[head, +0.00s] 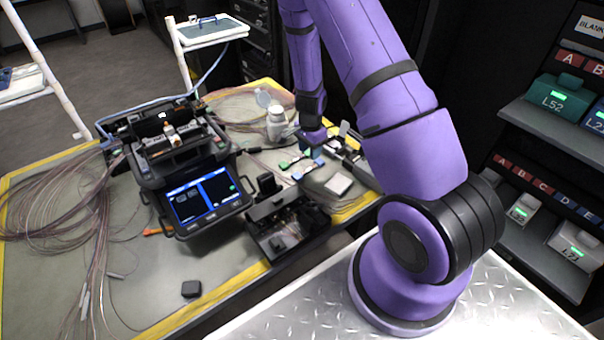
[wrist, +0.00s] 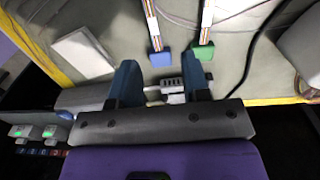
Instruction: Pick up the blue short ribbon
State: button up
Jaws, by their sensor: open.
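The blue short ribbon shows in the wrist view as a striped strip (wrist: 153,27) with a blue end connector (wrist: 161,58). In that view my gripper (wrist: 159,64) is open, and the blue connector appears between its fingertips with nothing visibly clamped. Whether the fingers are above it or level with it I cannot tell. A similar ribbon with a green connector (wrist: 203,51) lies just to the right, near the right fingertip. In the head view the blue ribbon's end (head: 297,176) lies on the table, and my gripper is partly hidden beside the ribbons.
The splicer (head: 190,165) with its lit screen stands left of the ribbons. A black open case (head: 283,228) is in front, and a white bottle (head: 275,124) stands behind. A white flat piece (wrist: 84,53) lies left in the wrist view. A dark cable (wrist: 262,40) runs right of the ribbons.

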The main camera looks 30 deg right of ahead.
aim_at(309, 170)
jog(key=f, duration=0.5)
jog(key=shift+s+a+f, duration=0.1)
jog(key=shift+s+a, duration=0.25)
jog(key=shift+s, duration=0.05)
jog(key=shift+f, duration=0.7)
grip_shut()
